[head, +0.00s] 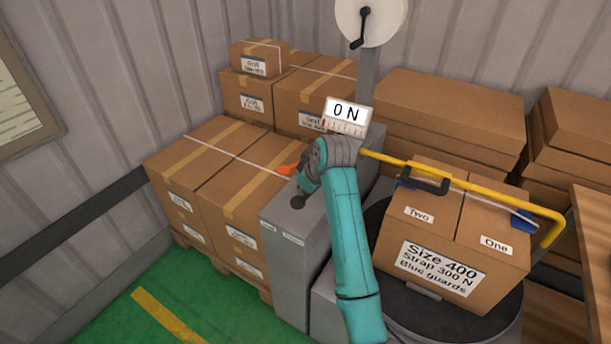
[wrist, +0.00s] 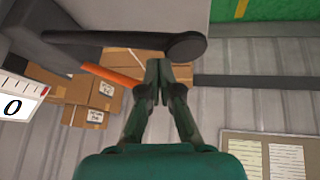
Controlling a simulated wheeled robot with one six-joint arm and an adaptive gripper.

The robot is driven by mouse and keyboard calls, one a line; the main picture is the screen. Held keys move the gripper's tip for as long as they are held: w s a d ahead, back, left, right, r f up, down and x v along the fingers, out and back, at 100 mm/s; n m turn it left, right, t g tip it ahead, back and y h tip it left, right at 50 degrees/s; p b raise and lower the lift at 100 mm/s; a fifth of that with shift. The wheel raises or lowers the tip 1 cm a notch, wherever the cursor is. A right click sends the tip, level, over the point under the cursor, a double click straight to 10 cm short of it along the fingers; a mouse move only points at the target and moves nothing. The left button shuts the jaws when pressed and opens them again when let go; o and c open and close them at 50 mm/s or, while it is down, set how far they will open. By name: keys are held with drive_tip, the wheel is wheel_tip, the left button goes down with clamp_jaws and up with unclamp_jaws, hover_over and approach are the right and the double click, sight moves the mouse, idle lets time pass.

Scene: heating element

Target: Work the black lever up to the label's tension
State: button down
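The black lever (wrist: 100,38) crosses the top of the wrist view and ends in a round knob (wrist: 185,47). In the head view a dark round end (head: 298,201), apparently the lever's, shows on the grey machine beside my arm. My gripper (wrist: 167,66) has its fingertips together, with nothing seen between them. The tips are just below the knob in the wrist picture; I cannot tell whether they touch it. In the head view my arm hides the fingers. The tension display (head: 346,113) reads 0 N.
An orange lever (head: 287,169) is close by, left of my arm's end. A yellow bar (head: 460,182) spans the labelled carton, with blue guards (head: 522,223) at its corners. Stacked cartons (head: 190,170) stand left and behind. Green floor (head: 110,318) is open at lower left.

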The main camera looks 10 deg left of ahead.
idle(0.8)
wheel_tip(320, 180, up, 7)
drive_tip(key=w+d, duration=0.1)
drive_tip(key=w, duration=0.1)
drive_tip(key=shift+w, duration=0.4)
idle(0.7)
drive_tip(key=r, duration=0.1)
drive_tip(key=w+r, duration=0.1)
drive_tip(key=r, duration=0.1)
drive_tip(key=w+r, duration=0.1)
drive_tip(key=shift+d+r, duration=0.25)
drive_tip(key=shift+d, duration=0.1)
idle(0.3)
drive_tip(key=shift+s, duration=0.1)
idle(0.6)
